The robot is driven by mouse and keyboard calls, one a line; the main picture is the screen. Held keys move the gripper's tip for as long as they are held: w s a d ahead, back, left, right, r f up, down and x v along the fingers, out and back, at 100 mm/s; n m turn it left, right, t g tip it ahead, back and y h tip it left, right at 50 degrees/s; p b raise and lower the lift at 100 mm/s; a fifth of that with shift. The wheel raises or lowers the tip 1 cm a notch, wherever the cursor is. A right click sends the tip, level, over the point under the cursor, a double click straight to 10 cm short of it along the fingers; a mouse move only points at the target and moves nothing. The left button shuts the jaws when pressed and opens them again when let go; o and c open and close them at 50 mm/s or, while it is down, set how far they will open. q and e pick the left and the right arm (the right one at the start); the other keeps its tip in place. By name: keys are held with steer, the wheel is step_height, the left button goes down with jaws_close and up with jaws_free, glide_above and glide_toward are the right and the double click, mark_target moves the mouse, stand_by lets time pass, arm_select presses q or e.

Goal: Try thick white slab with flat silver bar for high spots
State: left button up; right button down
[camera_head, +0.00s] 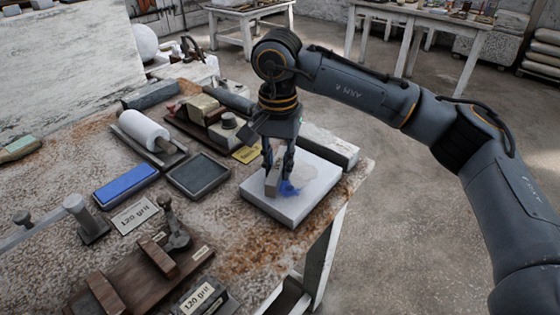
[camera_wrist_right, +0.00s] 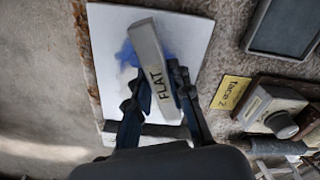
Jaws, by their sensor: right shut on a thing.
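The thick white slab (camera_head: 308,205) lies flat near the right edge of the bench, with a blue smear (camera_head: 289,188) on its top. My right gripper (camera_head: 277,168) is over the slab, shut on the flat silver bar (camera_head: 272,181). In the right wrist view, the bar (camera_wrist_right: 152,50) is marked FLAT and lies between the two fingers (camera_wrist_right: 160,98). It points away across the slab (camera_wrist_right: 108,50) and covers part of the blue patch (camera_wrist_right: 126,54). I cannot tell whether the bar touches the slab. My left gripper is not in view.
A pale block (camera_head: 328,146) stands just behind the slab. A grey stone in a dark frame (camera_head: 199,174), a blue stone (camera_head: 126,184) and a white roller (camera_head: 143,129) lie to the left. A yellow label (camera_wrist_right: 231,92) lies beside the slab. The bench edge is close on the right.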

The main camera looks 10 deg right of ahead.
mark_target(289, 189)
steer(key=shift+s+r, duration=0.1)
steer(key=shift+r, duration=0.05)
steer(key=shift+s+d, duration=0.1)
steer(key=shift+s, duration=0.05)
steer(key=shift+s+d+b, duration=0.5)
steer(key=shift+s+d, duration=0.05)
steer(key=shift+s, duration=0.2)
steer(key=shift+s+d, duration=0.25)
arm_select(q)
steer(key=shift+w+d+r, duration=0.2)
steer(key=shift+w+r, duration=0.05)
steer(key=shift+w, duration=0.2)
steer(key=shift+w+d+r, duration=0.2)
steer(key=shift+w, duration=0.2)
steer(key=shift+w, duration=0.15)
arm_select(e)
steer(key=shift+f, duration=0.2)
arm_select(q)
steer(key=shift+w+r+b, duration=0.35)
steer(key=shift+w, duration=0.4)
arm_select(e)
steer(key=shift+f, duration=0.2)
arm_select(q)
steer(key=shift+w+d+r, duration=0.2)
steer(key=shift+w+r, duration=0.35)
arm_select(e)
steer(key=shift+f, duration=0.3)
steer(key=shift+s, duration=0.1)
